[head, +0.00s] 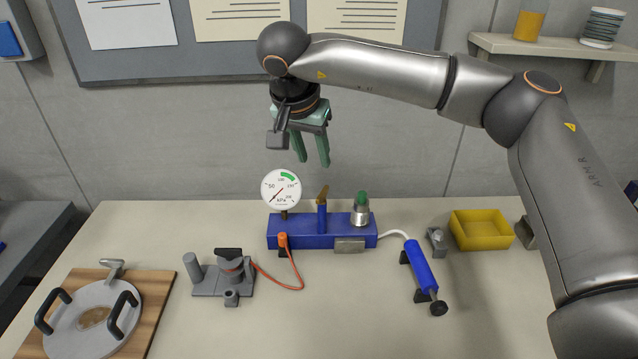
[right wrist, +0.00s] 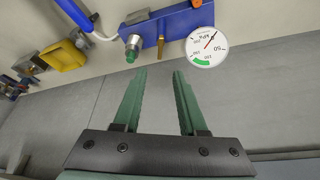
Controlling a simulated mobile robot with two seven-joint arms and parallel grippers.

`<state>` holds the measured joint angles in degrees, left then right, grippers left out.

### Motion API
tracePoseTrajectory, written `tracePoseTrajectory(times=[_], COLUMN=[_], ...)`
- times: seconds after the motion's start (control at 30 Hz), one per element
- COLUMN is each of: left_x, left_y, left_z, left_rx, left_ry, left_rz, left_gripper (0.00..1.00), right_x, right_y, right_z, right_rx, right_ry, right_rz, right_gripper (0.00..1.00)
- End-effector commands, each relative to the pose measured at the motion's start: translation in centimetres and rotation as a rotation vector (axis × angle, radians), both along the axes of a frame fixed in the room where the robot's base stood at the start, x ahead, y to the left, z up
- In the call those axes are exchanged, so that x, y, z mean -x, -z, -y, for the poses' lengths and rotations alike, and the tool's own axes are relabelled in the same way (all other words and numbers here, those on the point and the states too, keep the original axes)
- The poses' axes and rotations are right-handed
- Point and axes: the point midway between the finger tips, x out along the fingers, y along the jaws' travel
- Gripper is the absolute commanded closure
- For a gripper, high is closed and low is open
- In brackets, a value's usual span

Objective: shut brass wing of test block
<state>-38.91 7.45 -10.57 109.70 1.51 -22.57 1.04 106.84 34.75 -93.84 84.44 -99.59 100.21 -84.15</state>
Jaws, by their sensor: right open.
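The blue test block (head: 300,236) stands at the middle of the table, with a round white gauge (head: 281,190) on its left end. The brass wing (head: 323,194) sits on top of a blue post at the block's middle, tilted up to the right. A green-capped metal fitting (head: 361,207) stands to its right. My right gripper (head: 312,163) is open and empty, above and behind the block, clear of the wing. In the right wrist view the block (right wrist: 180,24) and the brass wing (right wrist: 161,46) lie beyond the green fingers (right wrist: 155,75). My left gripper is not in view.
A blue hand pump (head: 421,266) joins the block by a white hose. A grey fixture (head: 225,276) with an orange cable stands at front left. A yellow bin (head: 482,229) is at right. A pan-like disc (head: 92,320) lies on a wooden board. The front middle is clear.

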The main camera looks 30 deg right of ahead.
Motion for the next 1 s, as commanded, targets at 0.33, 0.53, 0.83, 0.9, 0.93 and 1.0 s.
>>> tracePoseTrajectory(times=[0.33, 0.53, 0.83, 0.9, 0.93, 1.0], left_x=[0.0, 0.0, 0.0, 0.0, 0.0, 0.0], left_y=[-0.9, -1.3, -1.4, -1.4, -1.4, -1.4], left_z=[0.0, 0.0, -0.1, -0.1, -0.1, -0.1], left_rx=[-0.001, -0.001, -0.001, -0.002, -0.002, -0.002], left_ry=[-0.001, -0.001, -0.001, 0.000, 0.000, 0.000], left_rz=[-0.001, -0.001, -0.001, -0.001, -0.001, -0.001], left_gripper=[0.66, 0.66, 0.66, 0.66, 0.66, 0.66], right_x=[-1.5, -2.4, -2.9, -2.9, -2.9, -2.9], right_y=[6.1, 9.3, 11.1, 11.1, 11.1, 11.1], right_z=[1.9, 2.8, 3.4, 3.4, 3.4, 3.4], right_rx=[-0.002, -0.003, -0.004, -0.004, -0.004, -0.004], right_ry=[0.002, 0.001, 0.000, 0.000, 0.000, 0.000], right_rz=[-0.007, -0.005, -0.002, -0.002, -0.002, -0.002], right_gripper=[0.59, 0.59, 0.59, 0.59, 0.59, 0.59])
